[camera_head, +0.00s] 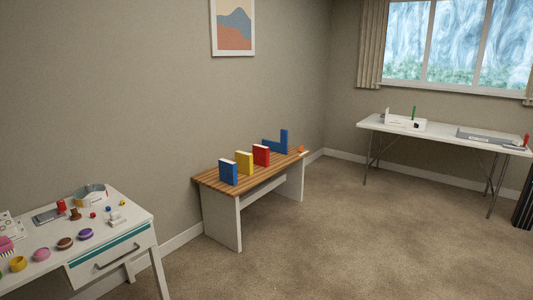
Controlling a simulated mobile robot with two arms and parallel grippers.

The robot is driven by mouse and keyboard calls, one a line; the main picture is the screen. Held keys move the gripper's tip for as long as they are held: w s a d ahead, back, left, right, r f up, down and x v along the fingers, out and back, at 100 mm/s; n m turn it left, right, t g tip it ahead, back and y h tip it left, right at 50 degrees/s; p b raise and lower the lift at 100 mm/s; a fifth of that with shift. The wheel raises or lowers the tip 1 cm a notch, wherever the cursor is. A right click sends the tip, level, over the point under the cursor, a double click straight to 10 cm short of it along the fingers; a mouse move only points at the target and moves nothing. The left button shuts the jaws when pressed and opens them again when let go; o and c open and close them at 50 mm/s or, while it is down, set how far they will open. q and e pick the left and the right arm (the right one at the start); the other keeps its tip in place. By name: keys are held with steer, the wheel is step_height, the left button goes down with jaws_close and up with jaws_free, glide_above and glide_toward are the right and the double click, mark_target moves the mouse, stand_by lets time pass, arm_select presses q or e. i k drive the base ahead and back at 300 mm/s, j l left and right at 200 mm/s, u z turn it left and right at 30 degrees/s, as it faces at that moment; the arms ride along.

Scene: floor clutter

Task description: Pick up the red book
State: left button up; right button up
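The red book (261,155) stands upright on a wooden-topped bench (212,184) against the left wall. A yellow book (244,163) stands just to its left, nearer to me, and a blue book (228,172) stands left of that. A blue L-shaped bookend (283,142) stands to the right of the red book, toward the far end, with a gap between them. Neither of my grippers shows in the head view.
A white desk (120,245) with several small items stands at the lower left. A white folding table (440,137) with boxes stands under the window at the right. A small orange object (301,149) lies at the bench's far end. The carpet (340,230) before the bench is clear.

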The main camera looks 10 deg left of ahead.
mark_target(261, 153)
steer(key=i+u, duration=0.2)
steer(key=i, duration=3.7)
